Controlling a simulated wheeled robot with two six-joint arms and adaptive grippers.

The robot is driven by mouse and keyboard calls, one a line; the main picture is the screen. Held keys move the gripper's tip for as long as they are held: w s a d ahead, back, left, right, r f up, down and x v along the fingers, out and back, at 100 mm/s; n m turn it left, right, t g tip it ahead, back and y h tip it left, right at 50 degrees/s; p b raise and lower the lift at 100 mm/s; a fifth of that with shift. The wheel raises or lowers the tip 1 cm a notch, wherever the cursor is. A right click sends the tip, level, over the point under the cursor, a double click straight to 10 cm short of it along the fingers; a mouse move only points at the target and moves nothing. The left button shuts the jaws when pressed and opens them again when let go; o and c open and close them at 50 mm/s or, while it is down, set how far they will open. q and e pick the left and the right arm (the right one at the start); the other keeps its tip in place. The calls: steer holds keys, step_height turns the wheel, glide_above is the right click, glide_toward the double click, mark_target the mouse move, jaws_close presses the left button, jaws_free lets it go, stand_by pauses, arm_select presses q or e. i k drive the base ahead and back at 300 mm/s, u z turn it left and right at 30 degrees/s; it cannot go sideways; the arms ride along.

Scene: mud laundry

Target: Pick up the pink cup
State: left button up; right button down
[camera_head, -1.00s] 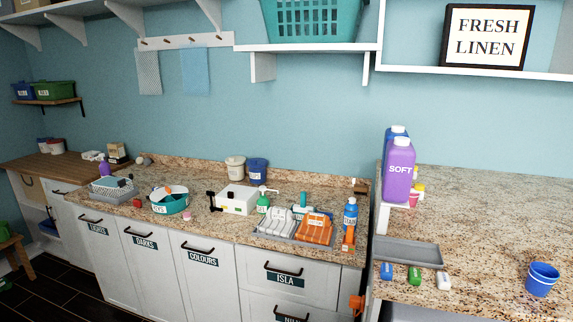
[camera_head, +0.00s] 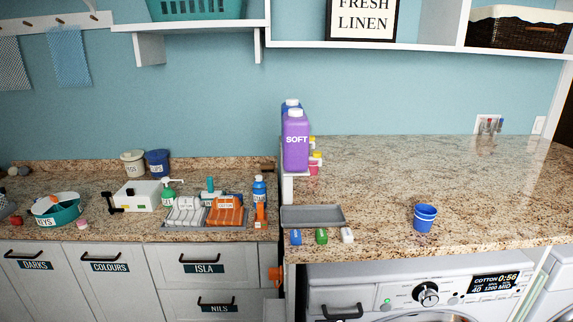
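A small pink cup-like item (camera_head: 314,168) stands on the raised counter, just right of the purple SOFT bottle (camera_head: 295,142), which partly hides it. A yellow-topped item stands close to it, so where one ends and the other begins is hard to tell. A second small pink object (camera_head: 83,224) sits on the lower counter right of the teal basin (camera_head: 56,209); it is too small to tell what it is. A blue cup (camera_head: 425,218) stands on the right counter. Neither of my grippers is in view.
A grey tray (camera_head: 313,216) lies near the right counter's front, with blue, green and white small items before it. A washing machine (camera_head: 420,292) is below. The right counter (camera_head: 480,185) is mostly clear. A rack (camera_head: 204,226) and bottles stand on the lower counter.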

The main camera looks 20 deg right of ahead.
mark_target(313, 167)
steer(key=k, duration=0.4)
steer(key=z, duration=2.2)
steer(key=i, duration=1.1)
steer(key=u, duration=0.35)
steer(key=i, duration=0.9)
steer(key=u, duration=0.75)
